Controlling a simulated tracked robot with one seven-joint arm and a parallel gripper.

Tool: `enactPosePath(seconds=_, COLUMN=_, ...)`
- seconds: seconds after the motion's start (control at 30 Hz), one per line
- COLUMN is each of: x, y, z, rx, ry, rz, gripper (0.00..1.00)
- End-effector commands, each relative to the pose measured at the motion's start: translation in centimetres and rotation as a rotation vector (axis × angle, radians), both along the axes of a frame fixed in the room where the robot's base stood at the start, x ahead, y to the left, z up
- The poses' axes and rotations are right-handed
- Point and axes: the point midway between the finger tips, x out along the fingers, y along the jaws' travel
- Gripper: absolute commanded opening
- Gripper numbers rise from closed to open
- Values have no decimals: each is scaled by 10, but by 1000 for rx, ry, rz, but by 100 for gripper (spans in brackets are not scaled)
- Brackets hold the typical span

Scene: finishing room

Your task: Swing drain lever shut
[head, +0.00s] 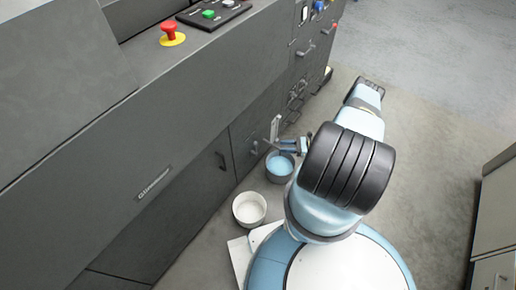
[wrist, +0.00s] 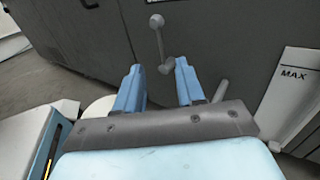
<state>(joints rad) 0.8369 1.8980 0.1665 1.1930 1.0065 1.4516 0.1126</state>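A grey lever (wrist: 160,42) with a round knob at one end shows on the dark machine front in the wrist view. Its rod runs from the knob at the top down to a rounded grey end between and just beyond my fingertips. My gripper (wrist: 160,80) is open, one blue finger on each side of that lower end, with nothing visibly held. Whether either finger touches the lever cannot be told. In the head view my gripper (head: 296,146) is low by the machine front, above a bucket of blue liquid (head: 270,175). The lever is hard to make out there.
A second bucket with pale contents (head: 238,218) stands nearer on the floor. In the wrist view a white panel marked MAX (wrist: 297,85) is at the right, and a grey rod (wrist: 220,91) sticks out beside my right finger. Open floor (head: 430,170) lies right of my arm.

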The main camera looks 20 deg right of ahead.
Motion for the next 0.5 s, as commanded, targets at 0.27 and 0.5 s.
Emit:
enactPosePath(seconds=0.27, x=1, y=16, z=-8, rx=14, ry=7, rz=-16, gripper=38)
enactPosePath(seconds=0.5, x=14, y=53, z=-7, rx=13, ry=7, rz=-14, gripper=38)
